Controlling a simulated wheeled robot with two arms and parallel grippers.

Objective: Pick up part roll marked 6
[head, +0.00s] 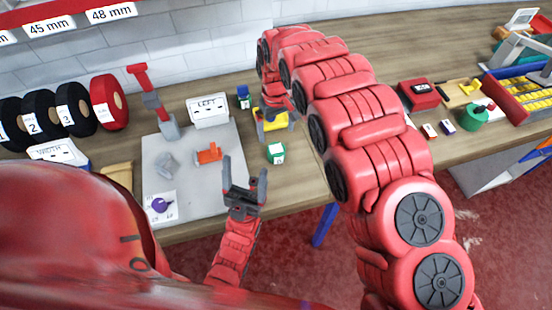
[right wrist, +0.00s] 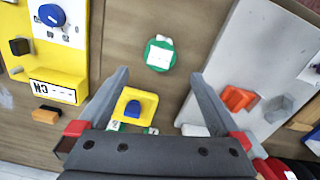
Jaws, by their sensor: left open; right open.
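A small green roll or block with a white label (head: 275,152) lies on the table right of the grey mat. In the right wrist view a round green piece with a white top (right wrist: 160,53) lies beyond my fingertips; I cannot read a 6 on it. My right gripper (head: 274,103) is open above the table by a yellow holder with a blue knob (right wrist: 134,106), which shows between its fingers (right wrist: 163,82). My left gripper (head: 245,178) is open and empty at the mat's front right corner. Large rolls marked 2 (head: 40,118) and 3 (head: 74,108) stand at the left.
The grey mat (head: 200,180) carries an orange piece (head: 208,153), a grey piece (head: 166,163) and a purple knob (head: 159,205). A LEFT sign (head: 208,110) stands behind. My right arm hides the table's middle. A red box (head: 418,95) and a green roll (head: 474,118) lie right.

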